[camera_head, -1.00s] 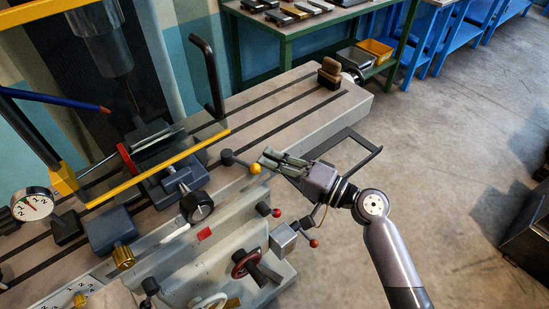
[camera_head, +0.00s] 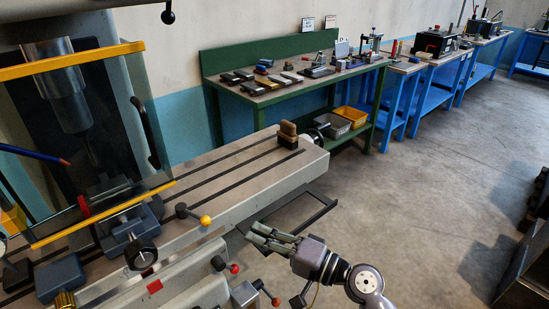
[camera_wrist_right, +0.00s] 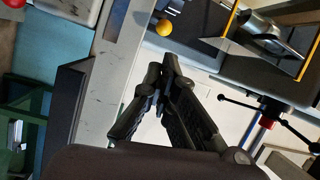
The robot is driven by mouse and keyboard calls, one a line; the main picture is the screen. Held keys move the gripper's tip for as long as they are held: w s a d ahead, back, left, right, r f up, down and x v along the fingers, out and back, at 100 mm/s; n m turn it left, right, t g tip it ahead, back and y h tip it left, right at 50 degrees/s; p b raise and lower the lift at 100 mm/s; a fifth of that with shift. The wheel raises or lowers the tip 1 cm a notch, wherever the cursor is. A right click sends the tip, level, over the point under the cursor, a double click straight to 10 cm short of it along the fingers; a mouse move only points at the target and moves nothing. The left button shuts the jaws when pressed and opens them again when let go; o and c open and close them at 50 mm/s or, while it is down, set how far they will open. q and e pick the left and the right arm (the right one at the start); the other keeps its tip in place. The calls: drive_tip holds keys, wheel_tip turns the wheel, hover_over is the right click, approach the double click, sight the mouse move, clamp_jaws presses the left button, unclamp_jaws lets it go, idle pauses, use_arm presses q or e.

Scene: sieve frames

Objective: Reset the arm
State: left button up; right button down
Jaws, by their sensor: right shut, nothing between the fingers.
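My right gripper (camera_head: 256,236) is in front of the milling machine's table, to the right of the lever with the yellow knob (camera_head: 205,220). Its fingers are closed together with nothing between them. A gap shows between the fingertips and the yellow knob. In the right wrist view the dark fingers (camera_wrist_right: 162,78) meet at the tips, and the yellow knob also shows there (camera_wrist_right: 164,27), apart from them. My left gripper is in neither view.
The milling machine's slotted table (camera_head: 235,165) fills the left, with a yellow-edged guard (camera_head: 105,215) and red-knobbed levers (camera_head: 233,268) below. A green workbench (camera_head: 270,98) with tools stands behind. Blue benches (camera_head: 430,100) stand farther right.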

drive_tip(key=s+d+f+n+g+h, duration=0.2)
drive_tip(key=s+d+f+n+h, duration=0.3)
drive_tip(key=s+f, duration=0.55)
drive_tip(key=s+d+f+g+h, duration=0.1)
drive_tip(key=s+d+f+h, duration=0.25)
drive_tip(key=d, duration=0.35)
drive_tip(key=s+d+f+g+h, duration=0.1)
drive_tip(key=s+d+f+h, duration=0.1)
drive_tip(key=s+d+h, duration=0.4)
drive_tip(key=s+d+f+h, duration=0.2)
drive_tip(key=s+d+f, duration=0.1)
drive_tip(key=d, duration=0.4)
wheel_tip(320, 180, down, 25)
drive_tip(key=g, duration=0.2)
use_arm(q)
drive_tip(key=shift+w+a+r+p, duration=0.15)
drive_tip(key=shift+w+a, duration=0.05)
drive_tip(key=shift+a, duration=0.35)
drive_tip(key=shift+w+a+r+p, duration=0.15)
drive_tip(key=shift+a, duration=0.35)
use_arm(e)
drive_tip(key=s+d+f+g, duration=0.1)
drive_tip(key=s+d+f, duration=0.2)
drive_tip(key=s+f, duration=1.4)
drive_tip(key=shift+s+d, duration=0.2)
drive_tip(key=shift+s, duration=0.45)
drive_tip(key=shift+h, duration=0.25)
